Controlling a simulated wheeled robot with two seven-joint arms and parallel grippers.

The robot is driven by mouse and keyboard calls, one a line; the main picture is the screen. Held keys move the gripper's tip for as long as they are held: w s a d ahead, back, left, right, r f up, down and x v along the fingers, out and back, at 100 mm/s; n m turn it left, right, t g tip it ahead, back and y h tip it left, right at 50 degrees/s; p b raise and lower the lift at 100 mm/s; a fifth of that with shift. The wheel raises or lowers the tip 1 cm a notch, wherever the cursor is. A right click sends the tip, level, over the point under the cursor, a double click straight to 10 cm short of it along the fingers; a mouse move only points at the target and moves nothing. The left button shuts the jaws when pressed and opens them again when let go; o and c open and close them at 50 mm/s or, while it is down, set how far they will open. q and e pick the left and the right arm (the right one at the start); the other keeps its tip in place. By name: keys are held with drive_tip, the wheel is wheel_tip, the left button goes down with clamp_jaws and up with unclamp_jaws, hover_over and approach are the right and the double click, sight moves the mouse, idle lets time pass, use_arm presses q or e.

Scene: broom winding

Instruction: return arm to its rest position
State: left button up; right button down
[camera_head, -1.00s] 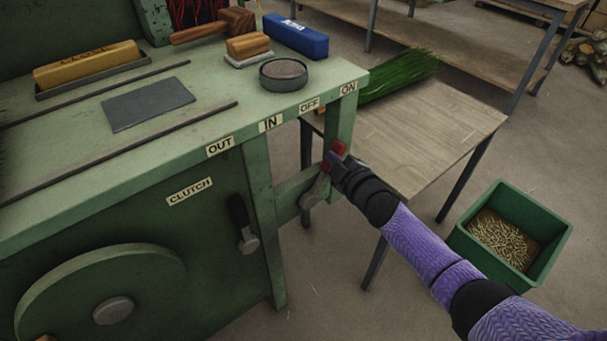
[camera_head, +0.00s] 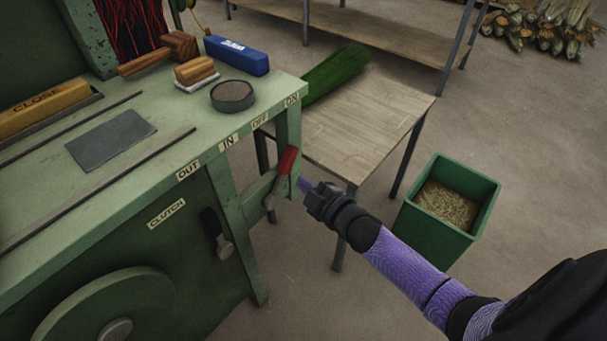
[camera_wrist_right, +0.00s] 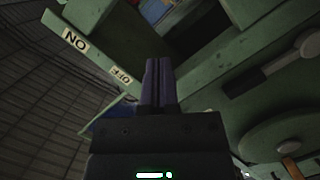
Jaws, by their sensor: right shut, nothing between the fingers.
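My right gripper (camera_head: 306,186) is shut and empty, at the end of my purple and black right arm, which reaches in from the lower right. Its fingertips are just right of the red-handled lever (camera_head: 287,163) on the green machine's right-hand leg and look apart from it. In the right wrist view the closed purple fingers (camera_wrist_right: 158,82) point at the green machine frame, with the ON and OFF labels (camera_wrist_right: 120,73) to their left. My left gripper is not in view.
The green machine (camera_head: 60,190) fills the left, with a clutch lever (camera_head: 214,230) and wheel. On its top are a blue box (camera_head: 237,55), a round dish (camera_head: 233,94) and wooden tools. Right stand a wooden table (camera_head: 365,125) with green bristles and a green bin (camera_head: 432,235).

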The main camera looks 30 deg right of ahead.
drive_tip(key=s+d+f+m+g+h+p, duration=0.1)
drive_tip(key=s+f+m+g+h+p, duration=0.45)
drive_tip(key=s+f, duration=1.5)
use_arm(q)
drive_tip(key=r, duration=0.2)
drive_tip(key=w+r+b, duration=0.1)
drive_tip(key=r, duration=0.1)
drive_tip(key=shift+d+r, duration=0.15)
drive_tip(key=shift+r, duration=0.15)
use_arm(e)
drive_tip(key=s+a+f+m+g+y, duration=0.1)
drive_tip(key=s+g, duration=0.4)
drive_tip(key=s, duration=0.8)
drive_tip(key=s+a+f+m+g+y, duration=0.1)
drive_tip(key=s+g, duration=0.5)
drive_tip(key=s, duration=0.7)
wheel_tip(320, 180, down, 2)
drive_tip(key=shift+a+f+m, duration=0.1)
drive_tip(key=shift+a+m, duration=0.4)
drive_tip(key=shift+m, duration=0.65)
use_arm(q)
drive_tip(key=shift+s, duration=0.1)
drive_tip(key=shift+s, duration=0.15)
use_arm(e)
drive_tip(key=shift+w, duration=0.15)
